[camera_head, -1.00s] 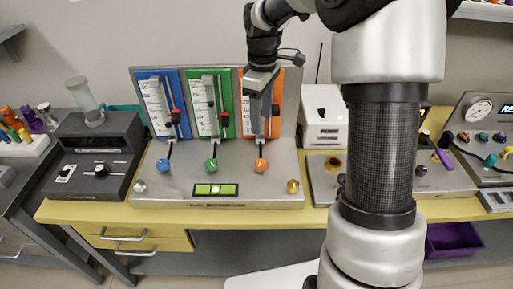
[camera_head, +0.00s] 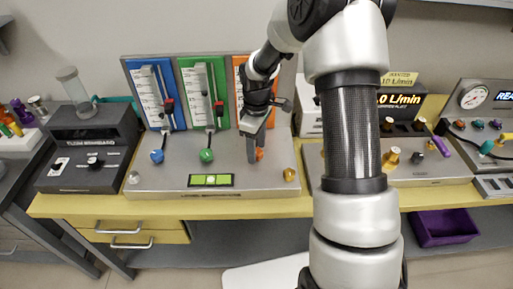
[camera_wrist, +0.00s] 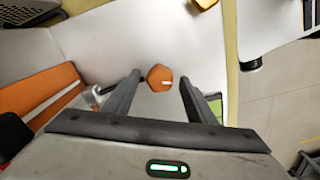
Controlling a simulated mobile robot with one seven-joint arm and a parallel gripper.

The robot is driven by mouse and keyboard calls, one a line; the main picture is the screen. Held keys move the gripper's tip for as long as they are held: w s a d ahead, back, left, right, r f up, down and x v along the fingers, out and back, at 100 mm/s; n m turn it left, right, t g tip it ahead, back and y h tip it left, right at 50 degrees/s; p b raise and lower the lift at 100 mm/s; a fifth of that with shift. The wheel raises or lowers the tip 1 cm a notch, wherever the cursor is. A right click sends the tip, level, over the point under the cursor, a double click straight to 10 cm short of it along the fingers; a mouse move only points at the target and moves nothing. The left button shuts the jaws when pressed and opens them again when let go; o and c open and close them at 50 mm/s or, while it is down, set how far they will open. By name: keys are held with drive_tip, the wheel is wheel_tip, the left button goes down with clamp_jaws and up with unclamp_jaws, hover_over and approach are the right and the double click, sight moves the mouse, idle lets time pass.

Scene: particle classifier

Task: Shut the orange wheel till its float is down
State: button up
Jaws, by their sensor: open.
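The orange wheel (camera_head: 259,154) sits on the grey sloped panel in front of the orange flow column (camera_head: 240,85). In the wrist view the wheel (camera_wrist: 160,77) shows between the two finger tips, with a pale line on it. My gripper (camera_head: 252,150) is open, pointing down at the wheel; it also shows in the wrist view (camera_wrist: 160,85). The fingers appear on either side of the wheel, and I cannot tell whether they touch it. The orange column's float is hidden behind my arm.
A blue wheel (camera_head: 157,156) and a green wheel (camera_head: 206,155) stand to the left under their columns. A brass knob (camera_head: 289,174) is close on the right. A green level vial (camera_head: 211,180) lies in front. A dark box (camera_head: 90,150) stands further left.

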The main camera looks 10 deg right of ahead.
drive_tip(key=shift+f, duration=0.1)
drive_tip(key=c, duration=1)
drive_tip(key=shift+c, duration=0.2)
